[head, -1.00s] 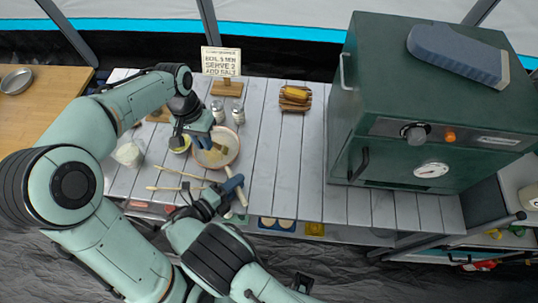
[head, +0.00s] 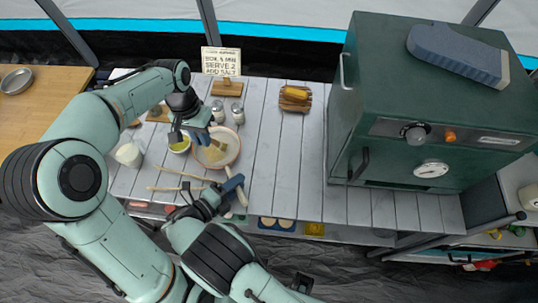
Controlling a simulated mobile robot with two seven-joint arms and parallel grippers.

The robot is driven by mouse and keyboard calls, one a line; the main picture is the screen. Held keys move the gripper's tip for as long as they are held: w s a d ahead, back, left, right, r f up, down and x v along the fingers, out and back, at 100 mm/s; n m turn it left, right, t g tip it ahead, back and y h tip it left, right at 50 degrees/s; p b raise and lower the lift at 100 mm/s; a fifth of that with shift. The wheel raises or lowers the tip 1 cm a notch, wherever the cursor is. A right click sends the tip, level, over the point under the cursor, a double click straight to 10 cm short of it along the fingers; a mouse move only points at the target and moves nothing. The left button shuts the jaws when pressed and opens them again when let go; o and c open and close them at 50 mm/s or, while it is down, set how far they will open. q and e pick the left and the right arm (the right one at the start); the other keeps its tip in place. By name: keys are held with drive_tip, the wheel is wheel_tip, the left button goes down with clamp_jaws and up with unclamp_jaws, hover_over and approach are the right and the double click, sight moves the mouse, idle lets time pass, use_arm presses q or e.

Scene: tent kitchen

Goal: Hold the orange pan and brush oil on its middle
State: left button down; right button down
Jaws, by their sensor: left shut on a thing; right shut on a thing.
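The orange pan (head: 231,140) sits on the grey plank table, its handle toward the front. My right gripper (head: 233,187) is shut at the handle, whose pale end shows below the fingers. My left gripper (head: 201,138) is shut on a brush (head: 215,155), over the pan's left part. The tan brush head lies over the inside of the pan, near its middle; I cannot tell whether it touches. A small bowl with yellow oil (head: 180,147) stands just left of the pan, partly under my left arm.
Two shakers (head: 238,114) and a sign (head: 221,62) stand behind the pan. A green oven (head: 400,120) fills the right. The table between pan and oven is clear.

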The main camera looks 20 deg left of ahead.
use_arm(q)
drive_tip(key=w+a, duration=0.2)
drive_tip(key=a, duration=0.1)
drive_tip(key=w+a, duration=0.1)
drive_tip(key=shift+w+a+f, duration=0.15)
drive_tip(key=shift+w+f, duration=0.1)
drive_tip(key=shift+w, duration=0.15)
idle(0.6)
drive_tip(key=shift+r, duration=0.1)
wheel_tip(320, 180, up, 6)
drive_tip(key=shift+f, duration=0.1)
idle(0.5)
idle(0.4)
